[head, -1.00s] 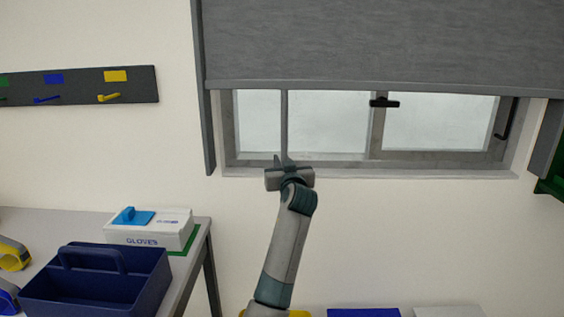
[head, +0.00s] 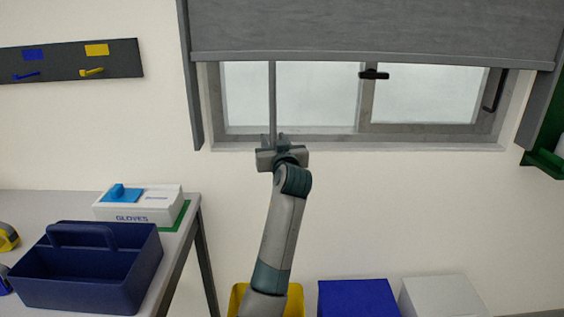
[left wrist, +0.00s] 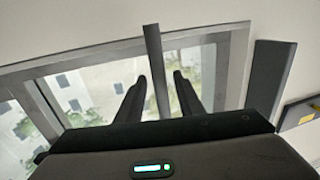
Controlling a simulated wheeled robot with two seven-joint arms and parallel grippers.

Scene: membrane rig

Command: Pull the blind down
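The grey blind (head: 380,28) covers the upper part of the window (head: 300,95), its bottom rail level with the top of the exposed panes. A thin grey pull rod (head: 272,95) hangs from the rail near its left end. My left gripper (head: 274,140) is at the rod's lower part, just in front of the window sill. In the left wrist view the rod (left wrist: 153,55) stands between the two dark fingers of the left gripper (left wrist: 161,78). My right gripper is in no view.
A table (head: 185,245) at left bears a blue caddy (head: 85,270) and a glove box (head: 130,208). A hook rail (head: 70,62) is on the wall. Yellow (head: 295,298), blue (head: 358,298) and grey (head: 440,296) boxes stand below. A green shelf (head: 545,160) is at right.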

